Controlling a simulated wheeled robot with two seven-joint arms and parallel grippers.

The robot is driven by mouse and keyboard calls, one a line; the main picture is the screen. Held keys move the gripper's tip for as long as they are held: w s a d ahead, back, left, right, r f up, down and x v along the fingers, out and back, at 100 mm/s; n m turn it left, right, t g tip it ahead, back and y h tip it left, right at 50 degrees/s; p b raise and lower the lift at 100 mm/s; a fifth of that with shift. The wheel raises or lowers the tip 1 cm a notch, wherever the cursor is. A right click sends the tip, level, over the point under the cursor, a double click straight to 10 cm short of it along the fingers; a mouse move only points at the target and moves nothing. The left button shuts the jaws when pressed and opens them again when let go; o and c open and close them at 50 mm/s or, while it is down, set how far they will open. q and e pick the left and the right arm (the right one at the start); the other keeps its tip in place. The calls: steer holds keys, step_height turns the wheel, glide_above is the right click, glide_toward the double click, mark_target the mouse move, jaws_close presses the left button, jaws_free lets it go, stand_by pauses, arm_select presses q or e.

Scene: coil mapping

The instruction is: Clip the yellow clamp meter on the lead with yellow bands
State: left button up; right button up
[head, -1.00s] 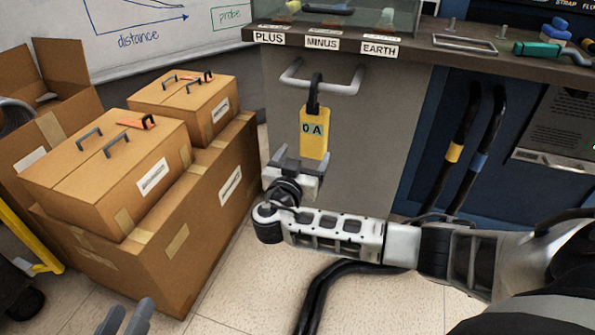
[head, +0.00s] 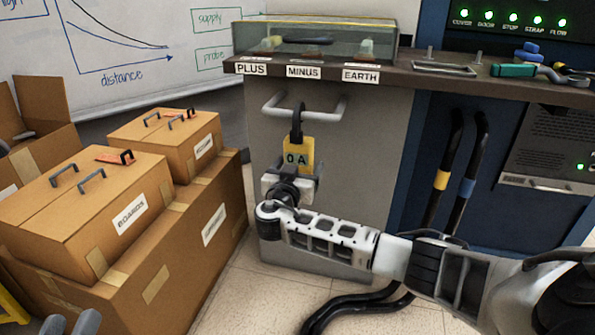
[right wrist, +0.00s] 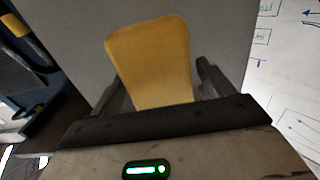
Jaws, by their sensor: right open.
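The yellow clamp meter (head: 299,152) hangs by its dark jaw (head: 297,122) from the cabinet's bar handle (head: 271,108); its display reads 0 A. My right gripper (head: 290,180) is open at the meter's lower end. In the right wrist view the yellow meter body (right wrist: 152,65) stands between the two open fingers; contact cannot be told. The black lead with a yellow band (head: 441,180) runs down the blue cabinet front, right of the meter. My left gripper (head: 70,323) shows only its tips at the bottom left edge, apart and empty.
A black lead with a blue band (head: 467,188) runs close beside the yellow-banded one. Above, the bench edge (head: 420,87) carries PLUS, MINUS and EARTH labels. Cardboard boxes (head: 205,245) fill the left. Black cable (head: 345,307) lies on the floor below my right arm.

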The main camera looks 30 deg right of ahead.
mark_target(297, 158)
steer(key=shift+r, duration=0.1)
steer(key=c, duration=1.1)
steer(key=shift+r+p, duration=0.85)
steer(key=shift+r, duration=0.75)
steer(key=shift+p+v, duration=0.7)
steer(key=shift+v, duration=3.05)
